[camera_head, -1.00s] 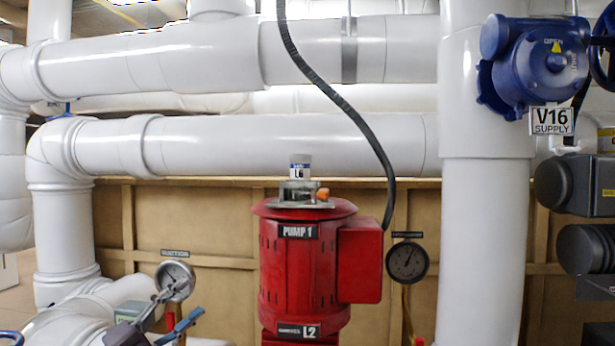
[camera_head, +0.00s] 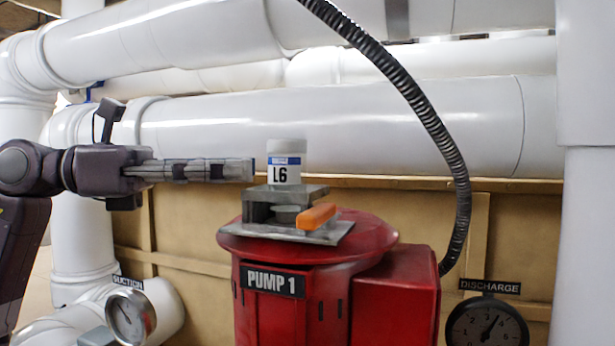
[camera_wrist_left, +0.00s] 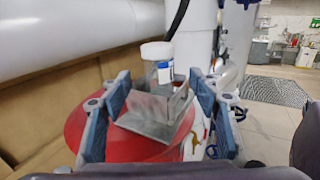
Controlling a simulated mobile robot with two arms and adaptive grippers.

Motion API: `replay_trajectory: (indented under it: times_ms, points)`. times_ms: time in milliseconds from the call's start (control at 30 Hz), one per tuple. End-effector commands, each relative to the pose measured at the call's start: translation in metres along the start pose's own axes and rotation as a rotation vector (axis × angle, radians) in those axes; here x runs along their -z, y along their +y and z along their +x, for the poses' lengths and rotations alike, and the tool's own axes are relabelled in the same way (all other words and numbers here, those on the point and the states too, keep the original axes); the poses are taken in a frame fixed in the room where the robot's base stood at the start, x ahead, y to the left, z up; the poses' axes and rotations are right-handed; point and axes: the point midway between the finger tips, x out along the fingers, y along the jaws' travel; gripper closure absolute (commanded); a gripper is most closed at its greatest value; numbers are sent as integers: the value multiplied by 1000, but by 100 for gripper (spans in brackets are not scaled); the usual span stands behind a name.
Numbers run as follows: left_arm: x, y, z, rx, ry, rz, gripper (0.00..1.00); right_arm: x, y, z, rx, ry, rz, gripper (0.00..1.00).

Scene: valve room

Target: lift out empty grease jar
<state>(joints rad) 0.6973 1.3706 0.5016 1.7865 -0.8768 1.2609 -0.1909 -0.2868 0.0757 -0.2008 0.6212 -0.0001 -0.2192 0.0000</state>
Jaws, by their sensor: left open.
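The grease jar (camera_head: 286,160) is white with a blue band and the label L6. It stands upright in a grey metal holder (camera_head: 258,211) with an orange lever, on top of the red pump (camera_head: 285,290) marked PUMP 1. My left gripper (camera_head: 252,170) comes in from the left, level with the jar and just left of it. In the left wrist view the jar (camera_wrist_left: 157,60) and holder (camera_wrist_left: 160,108) lie ahead between the open fingers (camera_wrist_left: 160,92), which hold nothing. I cannot tell whether the jar is empty. My right gripper is not in view.
Large white pipes (camera_head: 400,125) run behind the jar. A black corrugated hose (camera_head: 425,110) hangs to its right. The suction gauge (camera_head: 130,316) is at lower left and the discharge gauge (camera_head: 487,322) at lower right. The space above the jar, in front of the pipe, is clear.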

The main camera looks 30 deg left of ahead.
Motion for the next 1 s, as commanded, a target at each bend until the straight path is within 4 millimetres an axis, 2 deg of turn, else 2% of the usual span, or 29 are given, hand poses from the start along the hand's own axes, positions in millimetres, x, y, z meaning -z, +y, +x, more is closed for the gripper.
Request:
replay_trajectory:
  times_ms: [33,100,233,433,600,900,1000]
  points:
    - [-2,0,6,0,4,1,44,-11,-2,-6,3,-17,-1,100]
    - [-2,0,14,2,5,-1,44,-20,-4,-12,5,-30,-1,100]
    - [-4,1,26,2,2,-2,44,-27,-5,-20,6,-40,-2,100]
    - [-10,4,50,3,2,-4,44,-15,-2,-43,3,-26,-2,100]
    - [-8,4,69,3,1,-4,44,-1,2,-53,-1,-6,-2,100]
    - [-6,4,73,2,-1,-3,44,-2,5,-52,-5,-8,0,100]
    - [-6,4,73,2,-1,-4,54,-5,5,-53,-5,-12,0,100]
